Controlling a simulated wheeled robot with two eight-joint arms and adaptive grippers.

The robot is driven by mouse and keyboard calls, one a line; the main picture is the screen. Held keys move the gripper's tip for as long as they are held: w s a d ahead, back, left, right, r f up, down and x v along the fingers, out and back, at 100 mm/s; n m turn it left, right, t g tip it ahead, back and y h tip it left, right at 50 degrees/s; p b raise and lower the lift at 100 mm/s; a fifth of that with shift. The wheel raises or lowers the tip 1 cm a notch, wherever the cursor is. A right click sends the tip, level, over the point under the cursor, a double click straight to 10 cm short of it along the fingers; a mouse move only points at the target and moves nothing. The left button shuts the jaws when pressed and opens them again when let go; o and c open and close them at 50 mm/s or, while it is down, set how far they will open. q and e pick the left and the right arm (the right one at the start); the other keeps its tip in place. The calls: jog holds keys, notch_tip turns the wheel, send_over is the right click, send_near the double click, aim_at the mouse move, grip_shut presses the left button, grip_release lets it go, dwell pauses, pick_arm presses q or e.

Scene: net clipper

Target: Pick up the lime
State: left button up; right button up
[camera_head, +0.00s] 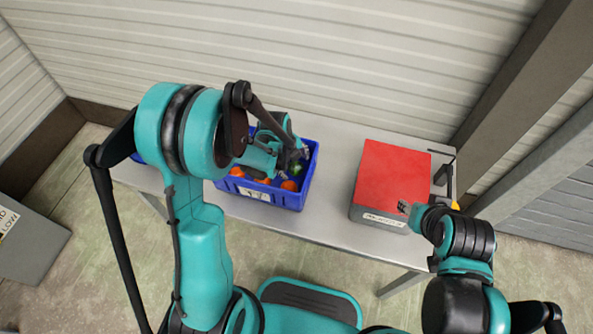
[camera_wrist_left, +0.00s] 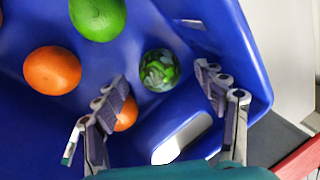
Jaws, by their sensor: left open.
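In the left wrist view, a plain bright green round fruit (camera_wrist_left: 97,18), which looks like the lime, lies in the blue crate (camera_wrist_left: 225,20) near the top edge. A round green patterned item (camera_wrist_left: 160,70) lies in the crate between my left fingertips as seen from the wrist, with no visible contact. My left gripper (camera_wrist_left: 162,77) is open and empty, pointing into the crate. In the head view, my left gripper (camera_head: 298,156) is over the right part of the crate (camera_head: 290,199), partly hiding a green item. My right gripper (camera_head: 405,207) is by the red-topped box; its jaws are too small to judge.
Orange fruits (camera_wrist_left: 52,70) share the crate, one partly behind my left finger. The crate's walls stand close around the left gripper. A red-topped grey box (camera_head: 393,175) stands to the right on the table (camera_head: 330,200), with bare tabletop between. A corrugated wall is behind.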

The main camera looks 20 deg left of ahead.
aim_at(295, 164)
pick_arm(q)
jog(key=shift+x, duration=0.85)
jog(key=shift+r, duration=0.15)
jog(key=shift+c, duration=0.5)
jog(key=c, duration=1.2)
jog(key=shift+o, duration=0.2)
jog(key=w+d+r+p+v, duration=0.1)
jog(key=w+p+v, duration=0.15)
jog(key=v, duration=0.65)
jog(key=w+d+p+v, duration=0.1)
jog(key=p+v, duration=0.3)
jog(key=v, duration=0.4)
jog(key=s+a+f+n+g+y, duration=0.1)
jog(key=s+f+n+y, duration=0.1)
jog(key=n, duration=1)
jog(key=s+a+f+n+g+y, duration=0.1)
jog(key=s+f+n+y, duration=0.1)
jog(key=n, duration=1)
notch_tip(295, 164, down, 2)
jog(key=shift+s+a+f, duration=0.1)
jog(key=shift+s+a, duration=0.25)
jog(key=shift+s, duration=0.2)
